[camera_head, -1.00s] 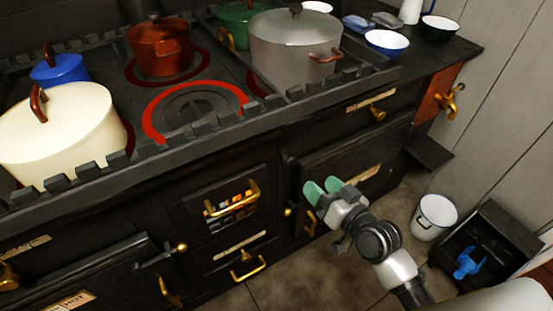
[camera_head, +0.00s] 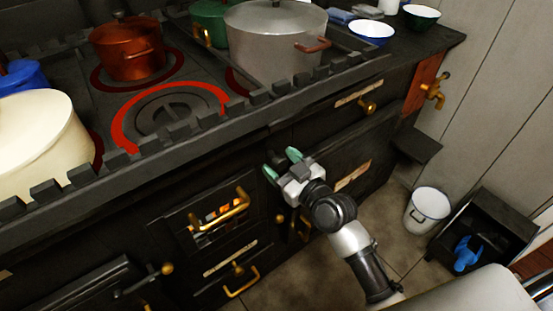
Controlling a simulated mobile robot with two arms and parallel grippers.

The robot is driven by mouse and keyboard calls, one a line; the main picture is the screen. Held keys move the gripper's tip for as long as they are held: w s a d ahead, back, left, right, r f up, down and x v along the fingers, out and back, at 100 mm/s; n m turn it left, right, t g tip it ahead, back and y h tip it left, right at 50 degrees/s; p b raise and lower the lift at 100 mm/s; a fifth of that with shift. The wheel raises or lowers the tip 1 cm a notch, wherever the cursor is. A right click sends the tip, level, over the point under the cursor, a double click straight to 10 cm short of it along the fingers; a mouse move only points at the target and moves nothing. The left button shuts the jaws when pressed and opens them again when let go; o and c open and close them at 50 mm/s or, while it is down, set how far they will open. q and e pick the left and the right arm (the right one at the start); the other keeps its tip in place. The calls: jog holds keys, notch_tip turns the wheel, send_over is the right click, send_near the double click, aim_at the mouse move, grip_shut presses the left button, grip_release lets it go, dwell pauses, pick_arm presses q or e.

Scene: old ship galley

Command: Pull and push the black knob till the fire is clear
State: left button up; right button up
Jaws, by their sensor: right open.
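The black knob (camera_head: 273,157) sits on the dark stove front, right of the firebox. My right gripper (camera_head: 282,163) is open, its green fingertips at the knob, which shows between or just behind them. I cannot tell whether they touch it. The fire (camera_head: 212,216) glows orange behind the bars of the small firebox door, which has a brass handle (camera_head: 225,213). My left gripper is not in view.
Pots stand on the stove top above: a grey pot (camera_head: 275,45), a copper pot (camera_head: 130,55) and a cream pot (camera_head: 35,145). A white bucket (camera_head: 427,209) and a dark box (camera_head: 485,240) stand on the floor to the right.

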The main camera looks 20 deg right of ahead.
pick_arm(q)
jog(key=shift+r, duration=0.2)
pick_arm(e)
jog(key=shift+x, duration=0.9)
jog(key=shift+c, duration=0.3)
